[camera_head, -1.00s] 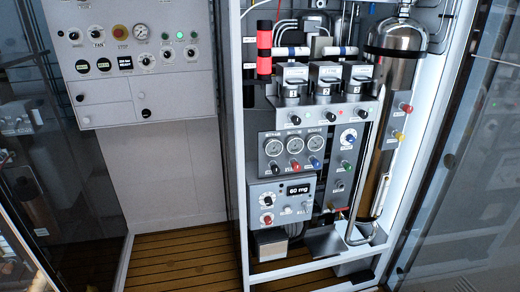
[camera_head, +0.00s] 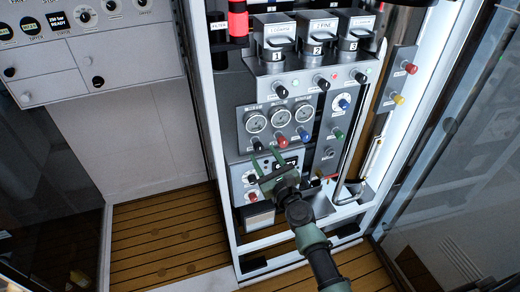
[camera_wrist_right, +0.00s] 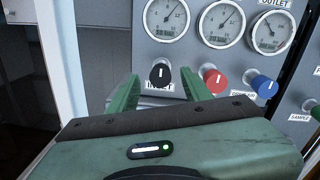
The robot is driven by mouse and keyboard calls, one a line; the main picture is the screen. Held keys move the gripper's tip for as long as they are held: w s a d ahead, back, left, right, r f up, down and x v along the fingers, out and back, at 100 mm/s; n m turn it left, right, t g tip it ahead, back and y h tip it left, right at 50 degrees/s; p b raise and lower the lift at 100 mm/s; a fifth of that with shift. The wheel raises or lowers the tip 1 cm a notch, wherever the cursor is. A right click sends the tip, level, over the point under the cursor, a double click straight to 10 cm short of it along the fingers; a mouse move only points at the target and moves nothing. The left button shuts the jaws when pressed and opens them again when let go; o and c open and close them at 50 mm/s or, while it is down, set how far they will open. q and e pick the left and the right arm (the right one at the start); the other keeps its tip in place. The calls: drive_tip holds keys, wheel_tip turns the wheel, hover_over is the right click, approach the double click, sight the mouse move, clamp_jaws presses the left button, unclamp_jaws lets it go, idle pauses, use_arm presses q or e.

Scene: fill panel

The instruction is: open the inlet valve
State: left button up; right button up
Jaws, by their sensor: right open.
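The inlet valve knob (camera_wrist_right: 160,74) is black with a white upright mark. It sits under the left gauge, above a partly hidden label that seems to read INLET. In the head view the knob (camera_head: 257,145) shows just above my right gripper (camera_head: 265,157). My right gripper is open and empty, its green fingers pointing at the panel. In the right wrist view the knob appears between the two fingertips; whether they reach around it, I cannot tell. My left gripper is in neither view.
A red knob (camera_wrist_right: 215,80) and a blue knob (camera_wrist_right: 263,86) sit close to the right of the black one. Several gauges (camera_head: 255,121) are above. The lower control box (camera_head: 246,178) is partly behind my right arm. The white cabinet frame (camera_head: 212,130) stands at left.

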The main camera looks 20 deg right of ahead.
sight(260, 150)
drive_tip(key=w, duration=0.2)
drive_tip(key=shift+w+a+f, duration=0.1)
drive_tip(key=shift+w+f, duration=0.05)
drive_tip(key=shift+w, duration=0.4)
clamp_jaws()
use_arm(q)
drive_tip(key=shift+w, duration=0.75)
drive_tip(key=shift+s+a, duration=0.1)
